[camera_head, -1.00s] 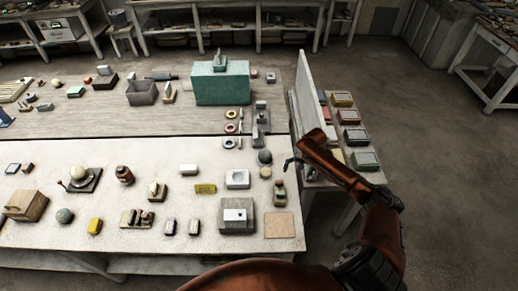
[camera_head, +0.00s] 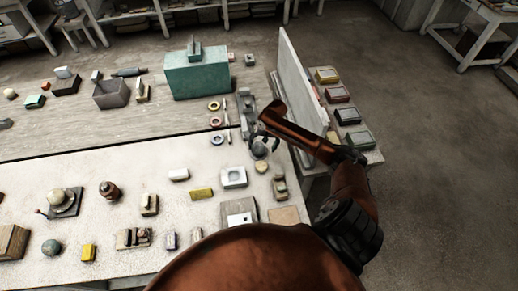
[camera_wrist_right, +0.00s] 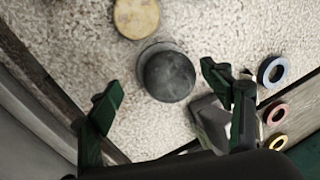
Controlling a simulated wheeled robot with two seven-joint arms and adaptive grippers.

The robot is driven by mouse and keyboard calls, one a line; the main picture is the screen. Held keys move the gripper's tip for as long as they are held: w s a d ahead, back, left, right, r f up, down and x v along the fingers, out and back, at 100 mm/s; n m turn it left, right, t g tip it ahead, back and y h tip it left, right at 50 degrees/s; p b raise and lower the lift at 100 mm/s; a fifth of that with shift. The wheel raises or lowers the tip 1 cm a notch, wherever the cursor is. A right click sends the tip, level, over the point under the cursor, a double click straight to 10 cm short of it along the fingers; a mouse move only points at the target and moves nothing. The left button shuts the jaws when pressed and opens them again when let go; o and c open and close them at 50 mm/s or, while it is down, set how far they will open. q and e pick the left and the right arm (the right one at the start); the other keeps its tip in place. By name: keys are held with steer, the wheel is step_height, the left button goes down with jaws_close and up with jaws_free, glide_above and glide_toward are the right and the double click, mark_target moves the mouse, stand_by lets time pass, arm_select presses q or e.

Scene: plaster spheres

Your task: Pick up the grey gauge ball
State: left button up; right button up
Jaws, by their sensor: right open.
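The grey gauge ball (camera_head: 259,149) sits near the right edge of the white table, partly hidden by my right gripper in the head view. In the right wrist view the ball (camera_wrist_right: 168,75) is dark grey and seems to rest on a round base. My right gripper (camera_head: 264,143) is over the ball. In the right wrist view the fingers of my right gripper (camera_wrist_right: 160,92) are wide apart, with the ball between and slightly beyond their tips. Nothing is held. My left gripper is out of view.
A round tan disc (camera_wrist_right: 137,17) lies beside the ball. Several coloured rings, such as a blue one (camera_wrist_right: 274,71), lie on the other side. A tall white panel (camera_head: 302,90) stands at the table's right edge. A white block with a dish (camera_head: 233,177) is nearby.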

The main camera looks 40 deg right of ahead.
mark_target(260, 146)
steer(key=f, duration=0.1)
steer(key=w+f, duration=0.2)
steer(key=shift+a, duration=0.3)
steer(key=shift+w+f, duration=0.45)
steer(key=shift+f, duration=0.3)
steer(key=shift+s, duration=0.4)
steer(key=shift+s+r, duration=0.1)
steer(key=shift+c, duration=0.4)
steer(key=shift+w, duration=0.35)
steer(key=c, duration=0.5)
steer(key=shift+s, duration=0.15)
steer(key=shift+c, duration=0.7)
steer(key=c, duration=0.9)
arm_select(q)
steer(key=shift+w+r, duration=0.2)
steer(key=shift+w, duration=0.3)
arm_select(e)
steer(key=shift+c, duration=1.2)
